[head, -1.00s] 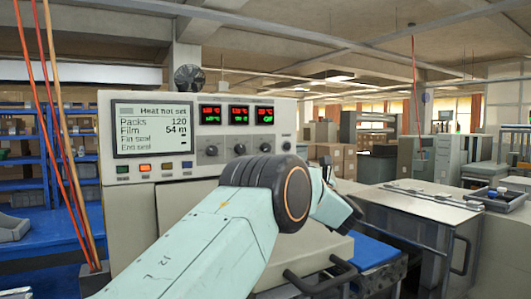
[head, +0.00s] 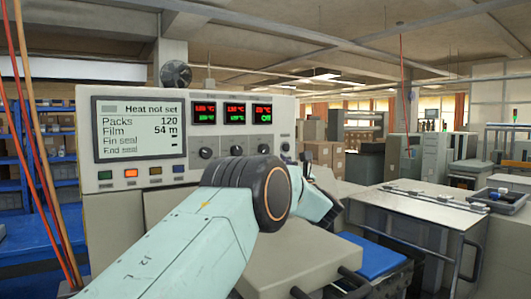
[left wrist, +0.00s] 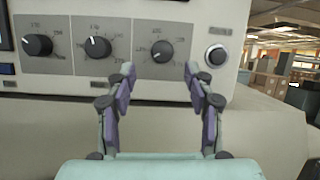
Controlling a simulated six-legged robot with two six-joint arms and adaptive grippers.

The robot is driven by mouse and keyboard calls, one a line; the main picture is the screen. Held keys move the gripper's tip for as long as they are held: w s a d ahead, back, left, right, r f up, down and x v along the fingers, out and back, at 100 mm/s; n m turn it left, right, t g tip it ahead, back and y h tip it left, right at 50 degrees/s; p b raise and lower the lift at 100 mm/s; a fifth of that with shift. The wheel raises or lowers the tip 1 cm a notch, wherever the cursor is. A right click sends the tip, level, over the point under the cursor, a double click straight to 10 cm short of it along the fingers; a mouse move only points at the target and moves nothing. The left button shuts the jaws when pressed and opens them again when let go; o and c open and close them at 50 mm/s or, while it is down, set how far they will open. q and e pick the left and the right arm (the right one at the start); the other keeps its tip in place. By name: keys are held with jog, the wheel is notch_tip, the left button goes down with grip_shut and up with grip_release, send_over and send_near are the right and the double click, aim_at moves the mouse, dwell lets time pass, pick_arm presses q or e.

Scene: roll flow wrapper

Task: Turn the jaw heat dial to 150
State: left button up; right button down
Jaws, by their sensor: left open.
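The wrapper's control panel (head: 140,101) has three black dials in a row under three red and green displays (head: 233,113). In the left wrist view they are the left dial (left wrist: 38,45), middle dial (left wrist: 98,46) and right dial (left wrist: 162,51). Their scale numbers and labels are too small to read, so I cannot tell which is the jaw dial. My left gripper (left wrist: 159,72) is open and empty. Its fingertips frame the right dial from slightly below and seem short of it. In the head view the left gripper (head: 325,208) is partly hidden behind my arm. My right gripper is out of view.
The screen (head: 139,128) reads "Heat not set", Packs 120, Film 54 m. A round black button (left wrist: 216,56) sits right of the dials. Coloured buttons (head: 131,173) line up under the screen. A grey cover with black handles (head: 300,260) lies below my arm.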

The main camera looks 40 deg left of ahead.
aim_at(265, 151)
pick_arm(q)
jog(key=x, duration=0.2)
jog(key=p+x, duration=0.1)
jog(key=x, duration=0.1)
jog(key=shift+w+r, duration=0.1)
jog(key=shift+w, duration=0.15)
jog(key=shift+a+r+p, duration=0.25)
jog(key=shift+a+p, duration=0.05)
jog(key=shift+a, duration=0.4)
jog(key=shift+w+d, duration=0.1)
jog(key=shift+w, duration=0.05)
jog(key=shift+c, duration=0.8)
jog(key=c, duration=0.5)
grip_shut()
